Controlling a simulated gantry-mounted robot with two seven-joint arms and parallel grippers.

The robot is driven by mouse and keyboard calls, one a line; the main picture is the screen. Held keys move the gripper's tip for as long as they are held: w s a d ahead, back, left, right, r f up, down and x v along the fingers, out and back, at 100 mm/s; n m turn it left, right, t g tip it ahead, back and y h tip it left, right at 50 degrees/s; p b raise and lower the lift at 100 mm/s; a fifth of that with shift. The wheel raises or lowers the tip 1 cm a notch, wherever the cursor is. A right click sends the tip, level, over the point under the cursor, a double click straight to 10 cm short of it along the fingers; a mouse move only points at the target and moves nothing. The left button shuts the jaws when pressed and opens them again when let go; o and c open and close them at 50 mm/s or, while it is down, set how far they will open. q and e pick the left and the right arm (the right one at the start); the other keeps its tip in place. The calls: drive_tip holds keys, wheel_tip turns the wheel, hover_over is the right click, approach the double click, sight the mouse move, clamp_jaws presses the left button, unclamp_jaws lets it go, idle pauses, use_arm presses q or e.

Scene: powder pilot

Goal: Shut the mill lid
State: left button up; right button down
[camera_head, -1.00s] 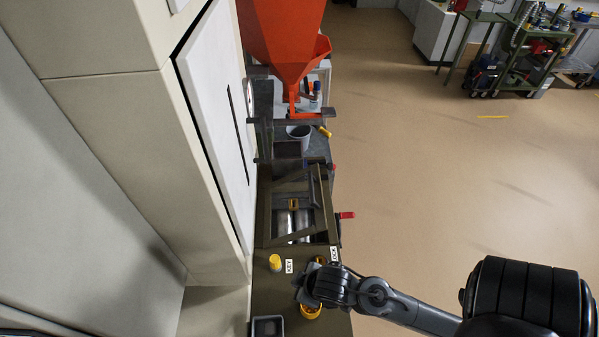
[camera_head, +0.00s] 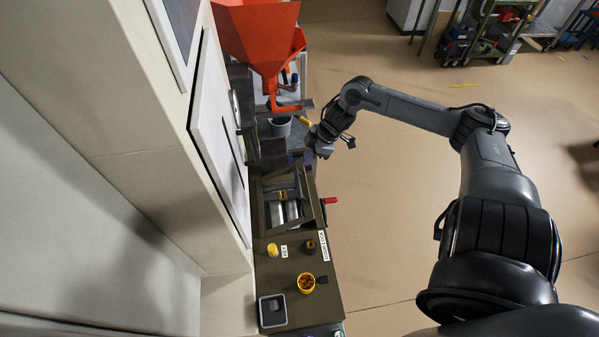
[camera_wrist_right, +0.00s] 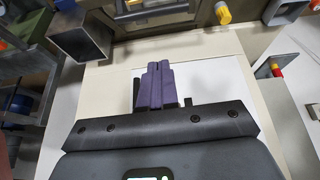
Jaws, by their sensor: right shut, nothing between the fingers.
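The mill (camera_head: 262,225) is a dark olive housing beside the tall pale cabinet, with shiny rollers (camera_head: 291,211) showing in its opening. Its lid (camera_head: 312,196) is an olive frame that appears tilted up over the opening; its exact angle is hard to tell. My right gripper (camera_head: 309,156) is at the far right corner of the mill, beyond the lid. In the right wrist view its purple fingers (camera_wrist_right: 155,85) are shut together with nothing between them. Whether they touch the lid cannot be told. My left gripper is out of view.
An orange hopper (camera_head: 262,40) and a grey cup (camera_head: 280,127) stand behind the mill. Open floor (camera_head: 390,220) lies right.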

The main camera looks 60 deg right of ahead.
hover_over(298, 184)
drive_tip(key=f, duration=0.7)
drive_tip(key=shift+w+a+f, duration=0.15)
drive_tip(key=shift+w, duration=0.05)
drive_tip(key=f, duration=0.3)
drive_tip(key=shift+s+d+f, duration=0.1)
drive_tip(key=shift+s+d, duration=0.1)
drive_tip(key=shift+s, duration=0.05)
drive_tip(key=shift+s+d+f, duration=0.15)
drive_tip(key=shift+s+f, duration=0.05)
drive_tip(key=shift+f, duration=0.5)
